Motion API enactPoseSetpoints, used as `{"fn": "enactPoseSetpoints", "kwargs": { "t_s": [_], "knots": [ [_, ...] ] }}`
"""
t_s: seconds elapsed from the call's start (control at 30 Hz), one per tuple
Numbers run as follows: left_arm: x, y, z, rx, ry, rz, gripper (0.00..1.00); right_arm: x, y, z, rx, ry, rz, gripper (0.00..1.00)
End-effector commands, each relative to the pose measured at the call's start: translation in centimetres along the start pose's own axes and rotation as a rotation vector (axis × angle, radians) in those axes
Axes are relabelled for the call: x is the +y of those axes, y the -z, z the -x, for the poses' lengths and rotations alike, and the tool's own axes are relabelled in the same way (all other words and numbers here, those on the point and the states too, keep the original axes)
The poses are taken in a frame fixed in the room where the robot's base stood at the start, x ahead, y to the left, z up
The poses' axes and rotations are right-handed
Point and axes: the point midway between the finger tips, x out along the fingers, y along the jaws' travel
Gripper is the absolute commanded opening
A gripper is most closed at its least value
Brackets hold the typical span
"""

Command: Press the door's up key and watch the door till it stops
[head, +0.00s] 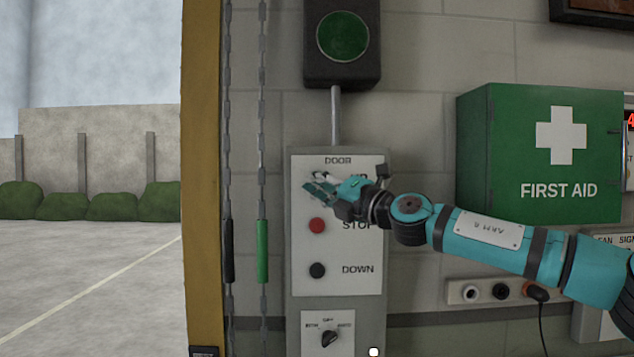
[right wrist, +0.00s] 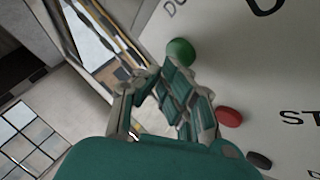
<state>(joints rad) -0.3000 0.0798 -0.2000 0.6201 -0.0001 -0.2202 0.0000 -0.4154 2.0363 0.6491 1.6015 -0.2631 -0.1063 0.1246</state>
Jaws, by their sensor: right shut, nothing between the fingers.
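The grey door panel (head: 296,270) is on the wall, labelled DOOR, with a red STOP key (head: 317,225) and a black DOWN key (head: 317,270). My right gripper (head: 318,188) is shut and empty at the height of the UP label, hiding the up key in the head view. In the right wrist view the green up key (right wrist: 181,51) shows just beyond the shut fingertips (right wrist: 170,70). I cannot tell whether they touch it. The doorway at the left stands open to the yard, and no door leaf shows in it. My left gripper is not in view.
A dark box with a round green lamp (head: 343,36) is above the panel. Two hanging chains (head: 263,150) run between the panel and the yellow door post (head: 202,180). A green first aid box (head: 555,150) stands out from the wall above my right arm. A rotary switch (head: 329,338) is below.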

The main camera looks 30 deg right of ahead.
Motion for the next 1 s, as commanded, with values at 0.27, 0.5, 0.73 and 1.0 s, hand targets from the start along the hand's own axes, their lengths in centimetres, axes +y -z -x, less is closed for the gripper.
{"fn": "enactPoseSetpoints", "kwargs": {
  "t_s": [0.27,0.5,0.73,1.0],
  "knots": [
    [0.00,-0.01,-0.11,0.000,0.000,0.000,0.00,-0.06,-0.03,-0.05,0.000,0.000,0.000,0.00],
    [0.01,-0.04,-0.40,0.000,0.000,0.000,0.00,-0.24,-0.18,-0.25,0.000,0.000,0.001,0.00],
    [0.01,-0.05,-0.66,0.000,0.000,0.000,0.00,-0.37,-0.31,-0.43,0.000,0.000,0.001,0.00],
    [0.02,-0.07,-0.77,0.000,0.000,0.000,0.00,-0.40,-0.48,-0.57,-0.001,0.000,0.000,0.00]
  ]
}}
